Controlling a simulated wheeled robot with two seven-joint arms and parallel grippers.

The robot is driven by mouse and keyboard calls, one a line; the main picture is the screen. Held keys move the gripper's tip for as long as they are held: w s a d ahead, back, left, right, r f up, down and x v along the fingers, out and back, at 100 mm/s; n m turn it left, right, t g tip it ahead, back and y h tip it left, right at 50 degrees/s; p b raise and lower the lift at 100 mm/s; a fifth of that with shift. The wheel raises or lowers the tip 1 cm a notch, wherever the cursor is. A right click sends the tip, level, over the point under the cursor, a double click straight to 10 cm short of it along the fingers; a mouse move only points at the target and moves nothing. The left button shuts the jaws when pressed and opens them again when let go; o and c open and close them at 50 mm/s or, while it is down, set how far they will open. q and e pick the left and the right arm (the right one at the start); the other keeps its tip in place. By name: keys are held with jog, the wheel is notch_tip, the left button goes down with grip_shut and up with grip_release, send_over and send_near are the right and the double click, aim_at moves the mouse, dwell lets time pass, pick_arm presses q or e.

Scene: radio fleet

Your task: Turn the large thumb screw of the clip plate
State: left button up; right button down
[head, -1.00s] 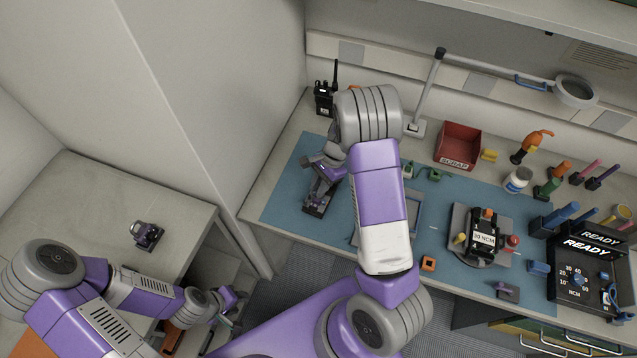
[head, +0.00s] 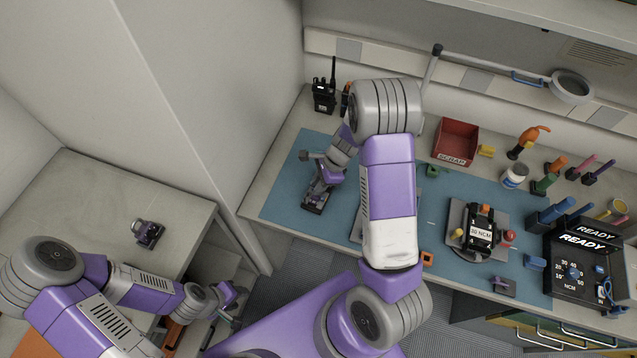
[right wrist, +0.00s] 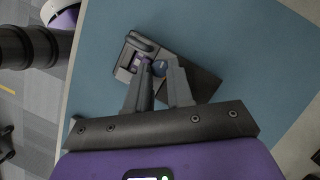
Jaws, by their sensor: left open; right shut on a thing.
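The clip plate (head: 314,204) is a dark plate lying on the left part of the blue mat. In the right wrist view the dark plate (right wrist: 200,84) lies at a slant, with a pale-edged clip block at its upper left. The large thumb screw (right wrist: 160,69) is a small blue-grey knob between my right fingertips, partly covered by them. My right gripper (right wrist: 161,66) is shut on it; in the head view the gripper (head: 320,184) reaches down over the plate. My left gripper (head: 236,295) is open and empty, low beside the left table.
A radio (head: 324,98) stands behind the mat (head: 280,190). The red scrap bin (head: 456,142), a fixture with a device (head: 482,232) and the torque box (head: 581,272) are to the right. The mat's left edge is clear.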

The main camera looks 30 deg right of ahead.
jog(key=c, duration=1)
grip_release()
